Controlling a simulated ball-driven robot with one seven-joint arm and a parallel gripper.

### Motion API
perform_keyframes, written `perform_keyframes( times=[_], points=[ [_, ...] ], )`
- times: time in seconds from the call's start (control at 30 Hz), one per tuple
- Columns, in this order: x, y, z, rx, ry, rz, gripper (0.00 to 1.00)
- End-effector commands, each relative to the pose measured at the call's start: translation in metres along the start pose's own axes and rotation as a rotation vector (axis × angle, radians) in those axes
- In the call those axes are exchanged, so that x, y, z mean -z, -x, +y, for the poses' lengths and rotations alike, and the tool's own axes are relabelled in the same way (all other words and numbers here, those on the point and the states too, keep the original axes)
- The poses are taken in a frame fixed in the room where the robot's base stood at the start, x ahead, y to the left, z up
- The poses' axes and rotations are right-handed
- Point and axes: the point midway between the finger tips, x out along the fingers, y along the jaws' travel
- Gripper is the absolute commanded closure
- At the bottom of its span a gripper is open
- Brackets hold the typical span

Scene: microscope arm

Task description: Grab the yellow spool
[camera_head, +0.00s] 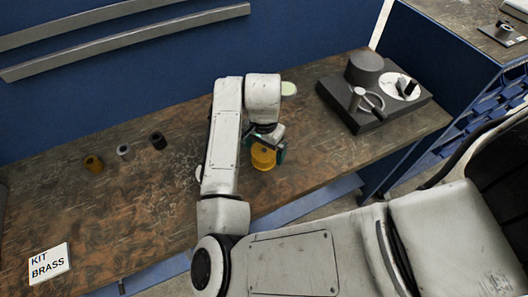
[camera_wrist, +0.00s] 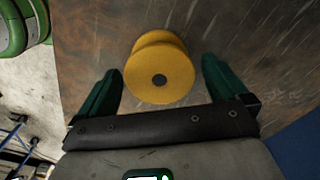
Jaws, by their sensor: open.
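The yellow spool (camera_head: 262,158) stands on the brown workbench (camera_head: 150,205) near its front edge, partly hidden by my wrist in the head view. In the wrist view the spool (camera_wrist: 159,72) shows its round face with a dark centre hole, just ahead of and between my green fingers. My gripper (camera_wrist: 160,85) is open, with one finger on each side of the spool and a gap on both sides. In the head view my gripper (camera_head: 268,147) is right at the spool. I cannot tell its exact height over the bench.
Three small spools, brass (camera_head: 93,164), grey (camera_head: 124,152) and black (camera_head: 158,140), stand to the left. A card reading "KIT BRASS" (camera_head: 49,264) lies front left. A dark grey device (camera_head: 372,92) stands at the right end. A pale green disc (camera_head: 288,88) lies behind my wrist.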

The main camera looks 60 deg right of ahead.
Motion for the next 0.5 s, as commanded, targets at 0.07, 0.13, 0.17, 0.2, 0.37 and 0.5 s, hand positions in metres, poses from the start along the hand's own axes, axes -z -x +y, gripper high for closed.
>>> perform_keyframes(
  times=[0.07, 0.13, 0.17, 0.2, 0.37, 0.5],
  points=[
    [0.000, -0.009, 0.000, -0.003, 0.002, 0.001, 0.00],
    [0.000, -0.013, 0.001, -0.002, 0.000, 0.001, 0.00],
    [0.000, -0.015, 0.001, -0.002, 0.000, 0.001, 0.00],
    [0.000, -0.016, 0.000, -0.001, 0.000, 0.001, 0.00],
    [0.000, -0.016, 0.000, 0.000, 0.000, 0.001, 0.00],
    [0.000, -0.016, 0.000, 0.000, 0.000, 0.001, 0.11]
  ],
)
